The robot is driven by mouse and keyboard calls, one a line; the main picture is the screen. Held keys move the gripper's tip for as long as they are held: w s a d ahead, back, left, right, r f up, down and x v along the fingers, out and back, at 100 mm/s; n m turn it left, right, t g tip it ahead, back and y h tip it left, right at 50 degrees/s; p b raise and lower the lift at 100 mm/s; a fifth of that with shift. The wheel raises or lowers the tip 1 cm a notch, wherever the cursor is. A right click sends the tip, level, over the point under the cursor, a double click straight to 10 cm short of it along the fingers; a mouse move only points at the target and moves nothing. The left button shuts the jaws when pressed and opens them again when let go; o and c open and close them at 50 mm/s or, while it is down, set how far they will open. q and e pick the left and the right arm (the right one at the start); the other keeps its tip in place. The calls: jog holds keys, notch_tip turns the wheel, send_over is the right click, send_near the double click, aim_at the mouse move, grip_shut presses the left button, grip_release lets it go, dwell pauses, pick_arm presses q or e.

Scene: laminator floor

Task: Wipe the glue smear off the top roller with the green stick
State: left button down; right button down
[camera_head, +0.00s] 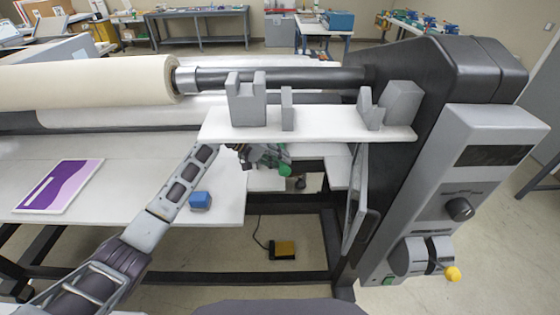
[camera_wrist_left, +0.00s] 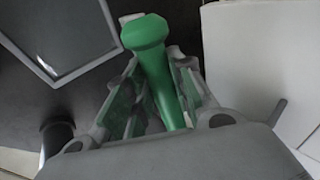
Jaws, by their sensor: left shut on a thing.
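My left gripper (camera_head: 262,156) is below the front edge of a white shelf, shut on the green stick (camera_head: 285,169). In the left wrist view, the green stick (camera_wrist_left: 160,80) lies between the two fingers of the gripper (camera_wrist_left: 150,95), its rounded knob end pointing away. A large cream roll (camera_head: 90,80) sits on a dark shaft (camera_head: 290,78) at the back left, with a paler roller (camera_head: 110,111) under it. I cannot tell which is the top roller. No glue smear can be made out. My right gripper is not in view.
The white shelf (camera_head: 222,124) carries grey notched holders (camera_head: 246,105) over the gripper. The machine's dark side housing (camera_head: 425,90) and grey control panel (camera_head: 490,170) stand right.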

pick_arm(q)
jog(key=shift+w, duration=0.2)
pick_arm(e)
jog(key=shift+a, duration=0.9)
pick_arm(q)
jog(key=shift+r, duration=0.1)
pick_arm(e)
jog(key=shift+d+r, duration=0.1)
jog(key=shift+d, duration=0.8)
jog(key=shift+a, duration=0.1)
pick_arm(q)
jog(key=shift+p, duration=0.3)
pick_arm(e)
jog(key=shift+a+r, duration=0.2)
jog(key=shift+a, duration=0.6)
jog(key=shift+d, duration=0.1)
